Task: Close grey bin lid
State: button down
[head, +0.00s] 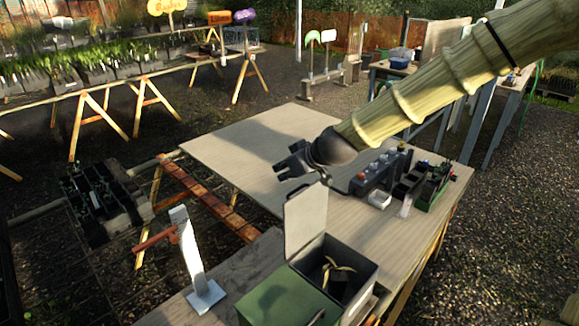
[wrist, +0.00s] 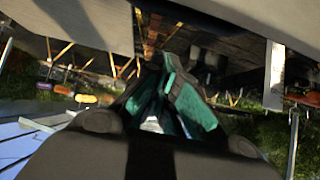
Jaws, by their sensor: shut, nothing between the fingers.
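The grey bin (head: 365,283) stands at the near edge of the wooden table in the head view. Its pale grey lid (head: 306,222) is open and stands roughly upright at the bin's far left side. Dark and yellowish items lie inside the bin. My gripper (head: 284,170) is above the table, beyond the lid and higher in the picture, and appears apart from it. Its fingers are shut and empty. They also show in the wrist view (wrist: 158,75), with green inner faces.
A green lid (head: 285,302) lies closed beside the grey bin on the left. A white upright stand (head: 188,250) with an orange-brown bar is farther left. A rack of grey bottles (head: 372,175) and a green crate (head: 433,188) stand at the table's right. The table's left part (head: 225,155) is clear.

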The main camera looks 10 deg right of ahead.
jog(key=s+d+p, duration=0.1)
jog(key=s+d+f, duration=0.1)
jog(key=s, duration=0.1)
jog(key=shift+p, duration=0.35)
jog(key=shift+d+f, duration=0.1)
jog(key=shift+d, duration=0.05)
